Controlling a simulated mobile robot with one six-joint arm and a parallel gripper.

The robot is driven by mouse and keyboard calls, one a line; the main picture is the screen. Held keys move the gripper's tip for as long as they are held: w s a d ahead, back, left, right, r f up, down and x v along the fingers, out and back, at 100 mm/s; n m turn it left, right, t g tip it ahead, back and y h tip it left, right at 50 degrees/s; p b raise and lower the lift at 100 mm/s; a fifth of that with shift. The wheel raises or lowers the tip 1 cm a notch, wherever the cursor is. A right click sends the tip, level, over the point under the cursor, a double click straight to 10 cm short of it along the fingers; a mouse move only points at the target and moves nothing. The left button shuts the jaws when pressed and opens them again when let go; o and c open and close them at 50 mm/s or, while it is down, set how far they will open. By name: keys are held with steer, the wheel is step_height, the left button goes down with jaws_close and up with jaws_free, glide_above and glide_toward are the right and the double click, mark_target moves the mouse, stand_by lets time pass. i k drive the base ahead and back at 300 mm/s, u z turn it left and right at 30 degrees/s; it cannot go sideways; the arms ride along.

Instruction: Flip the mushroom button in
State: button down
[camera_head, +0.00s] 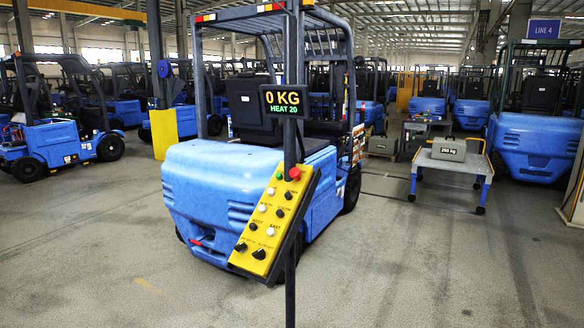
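A red mushroom button (295,173) sits at the top right of a tilted yellow control panel (264,226) in the head view. I cannot tell whether the button is pressed in or out. A small green button (279,176) is to its left. Below them on the panel are several white and black knobs. The panel is fixed to a thin dark upright pole (291,297). My gripper is not in view, so its place relative to the button is not shown.
A display (286,102) above the panel reads "0 KG" and "HEAT 20". A blue forklift (212,190) stands close behind the panel. A cart at right carries a 250 kg weight (448,149). Open concrete floor (430,265) lies to the right and front.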

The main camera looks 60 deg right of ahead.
mark_target(294, 173)
steer(key=i, duration=0.9)
steer(key=u, duration=0.05)
